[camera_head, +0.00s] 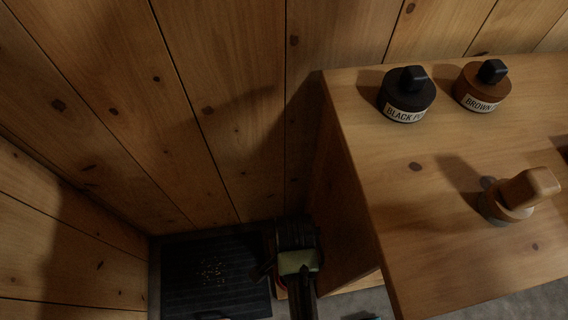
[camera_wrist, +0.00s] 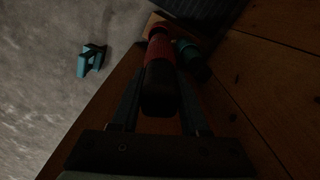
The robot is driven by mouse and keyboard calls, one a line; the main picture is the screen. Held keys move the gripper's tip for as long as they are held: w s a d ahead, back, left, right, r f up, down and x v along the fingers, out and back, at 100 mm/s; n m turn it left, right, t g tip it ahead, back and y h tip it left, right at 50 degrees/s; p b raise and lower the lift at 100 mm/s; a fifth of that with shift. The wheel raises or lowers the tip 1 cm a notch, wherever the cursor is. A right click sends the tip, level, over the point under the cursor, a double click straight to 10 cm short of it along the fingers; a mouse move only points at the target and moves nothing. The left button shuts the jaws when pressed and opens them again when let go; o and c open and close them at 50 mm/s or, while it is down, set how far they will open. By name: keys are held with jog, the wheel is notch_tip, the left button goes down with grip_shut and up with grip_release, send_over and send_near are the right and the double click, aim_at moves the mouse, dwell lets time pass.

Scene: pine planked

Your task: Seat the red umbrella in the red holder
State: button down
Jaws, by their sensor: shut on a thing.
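In the wrist view my gripper (camera_wrist: 160,88) is shut on the red umbrella (camera_wrist: 160,60), with a finger on each side. Its dark end is toward the camera and its red, banded length points away toward the floor. A red piece (camera_wrist: 158,27) shows at its far end; I cannot tell whether this is the red holder or part of the umbrella. In the head view my gripper (camera_head: 297,262) is low beside the table's left side, in shadow, and hides most of what it holds.
A dark teal upright thing (camera_wrist: 194,62) stands close beside the umbrella. A dark mat (camera_head: 180,290) lies in the corner. A light blue object (camera_wrist: 92,60) lies on the grey floor. The table (camera_head: 420,220) carries a black bottle (camera_head: 407,98), brown bottle (camera_head: 482,88) and wooden-handled item (camera_head: 520,195).

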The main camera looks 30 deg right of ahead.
notch_tip(320, 180, down, 16)
jog(key=b, duration=0.7)
jog(key=shift+r, duration=0.1)
jog(key=shift+b, duration=0.3)
jog(key=shift+c, duration=2)
grip_release()
notch_tip(320, 180, up, 12)
jog(key=p, duration=0.6)
jog(key=shift+p, duration=0.35)
